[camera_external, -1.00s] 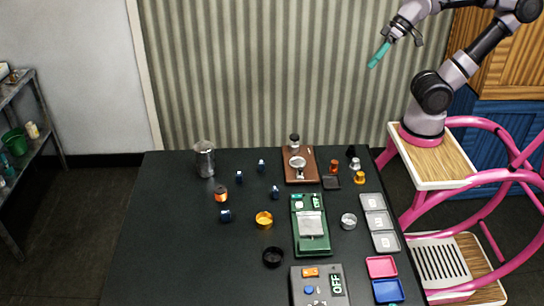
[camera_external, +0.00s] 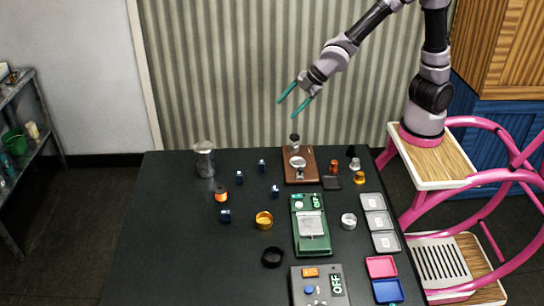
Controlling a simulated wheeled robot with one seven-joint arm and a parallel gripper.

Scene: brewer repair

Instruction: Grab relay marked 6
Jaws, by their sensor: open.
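Several small dark blue parts that may be the relays stand on the left half of the black table: one at the back (camera_external: 262,166), one left of it (camera_external: 239,176), one nearer the middle (camera_external: 275,191) and a larger one in front (camera_external: 225,215). Their markings are too small to read, so I cannot tell which is marked 6. My gripper (camera_external: 286,108) is open and empty, its teal fingers apart, high above the back edge of the table. It touches nothing.
A metal canister (camera_external: 204,160) stands at the back left. A brown board (camera_external: 300,168), a green scale (camera_external: 311,226) and a grey device (camera_external: 319,287) fill the middle. Trays, including a pink one (camera_external: 381,267), line the right edge. The table's front left (camera_external: 165,250) is clear.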

